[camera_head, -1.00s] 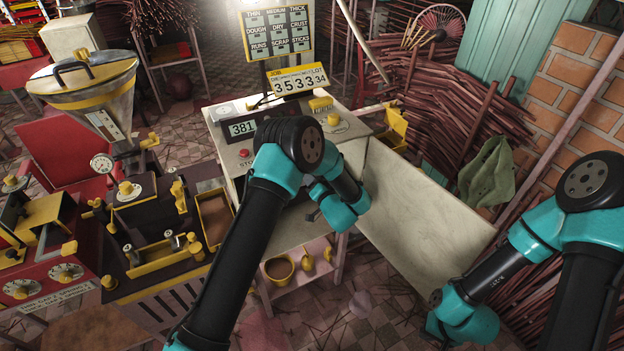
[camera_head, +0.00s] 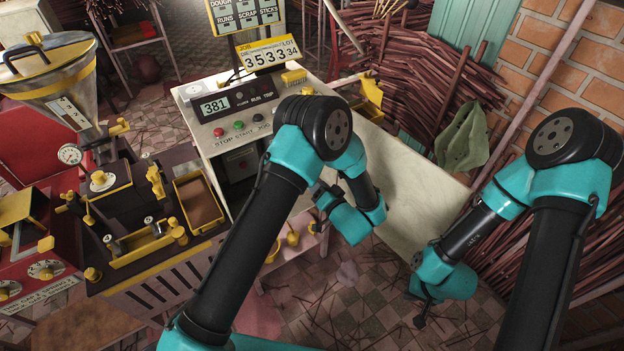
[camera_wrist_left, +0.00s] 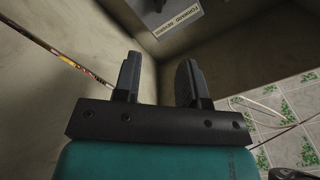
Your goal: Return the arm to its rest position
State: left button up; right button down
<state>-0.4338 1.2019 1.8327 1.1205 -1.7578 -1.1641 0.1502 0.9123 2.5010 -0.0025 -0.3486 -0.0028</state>
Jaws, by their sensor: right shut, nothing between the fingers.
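My left arm (camera_head: 250,235) comes in from the lower left and bends in front of the beige control console (camera_head: 195,112). Its gripper (camera_head: 325,194) is small and dark beside the teal wrist. In the left wrist view its two black fingers (camera_wrist_left: 160,76) stand apart with nothing between them, so it is open. My right arm (camera_head: 550,250) rises at the right and bends down. Its gripper (camera_head: 421,319) shows as a small dark tip below the teal wrist, shut and empty, over the tiled floor.
A pale slanted panel (camera_head: 405,185) lies between the arms. The extruder (camera_head: 125,205) and funnel hopper (camera_head: 62,85) stand at left. Incense stick bundles (camera_head: 430,85) and a brick wall (camera_head: 535,60) are at right. A thin stick (camera_wrist_left: 55,55) shows in the left wrist view.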

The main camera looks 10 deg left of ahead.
pick_arm(q)
jog(key=shift+s, duration=0.1)
dwell(0.4)
jog(key=s+a+f+g+h, duration=0.3)
jog(key=a+f+g+h, duration=0.1)
jog(key=a+f+h, duration=0.6)
jog(key=s+a+f+n+g+h, duration=0.1)
jog(key=s+f+g+h, duration=0.1)
jog(key=s, duration=0.8)
jog(key=s+a+f+n+g+h, duration=0.1)
jog(key=s+a+f+g+h, duration=0.1)
jog(key=s+g, duration=0.4)
jog(key=s+h, duration=0.1)
jog(key=s, duration=0.3)
jog(key=shift+s+a+f+n+g+h, duration=0.15)
jog(key=shift+a+f+n+g+h, duration=0.15)
jog(key=shift+f+h, duration=0.1)
jog(key=shift+a, duration=0.1)
